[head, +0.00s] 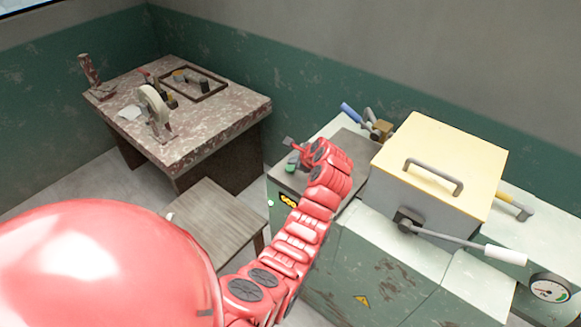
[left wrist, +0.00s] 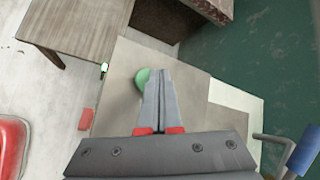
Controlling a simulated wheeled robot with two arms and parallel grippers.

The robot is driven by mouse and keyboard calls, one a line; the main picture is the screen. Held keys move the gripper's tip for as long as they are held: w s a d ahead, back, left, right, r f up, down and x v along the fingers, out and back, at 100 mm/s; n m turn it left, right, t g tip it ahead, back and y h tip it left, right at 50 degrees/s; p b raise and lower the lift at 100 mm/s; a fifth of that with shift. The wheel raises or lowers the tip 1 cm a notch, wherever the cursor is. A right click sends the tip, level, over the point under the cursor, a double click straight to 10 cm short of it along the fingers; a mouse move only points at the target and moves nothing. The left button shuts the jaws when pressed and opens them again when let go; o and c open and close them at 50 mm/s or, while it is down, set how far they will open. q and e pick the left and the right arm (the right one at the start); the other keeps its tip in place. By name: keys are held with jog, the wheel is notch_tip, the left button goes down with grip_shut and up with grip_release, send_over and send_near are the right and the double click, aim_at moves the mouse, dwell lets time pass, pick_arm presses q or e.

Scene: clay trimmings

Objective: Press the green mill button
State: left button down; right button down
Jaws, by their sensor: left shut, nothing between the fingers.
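The green mill button (head: 292,162) sits on the grey top at the left end of the green machine cabinet. In the head view my left gripper (head: 289,143) is over that end, close to the button. In the left wrist view the button (left wrist: 141,77) shows as a green round edge, partly hidden behind the shut fingers of my left gripper (left wrist: 155,72). The fingers hold nothing. I cannot tell whether the fingertips touch the button. My right gripper is not in view.
A cream-lidded box with a handle (head: 430,148) stands right of my arm, with a white-ended lever (head: 505,254) at its front. Behind is a blue-handled tool (head: 350,113). A wooden stool (head: 212,215) and a worn table (head: 215,128) stand to the left.

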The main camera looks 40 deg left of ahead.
aim_at(293, 169)
pick_arm(q)
jog(key=shift+r+p, duration=2.05)
jog(key=shift+r, duration=0.5)
jog(key=shift+f, duration=0.1)
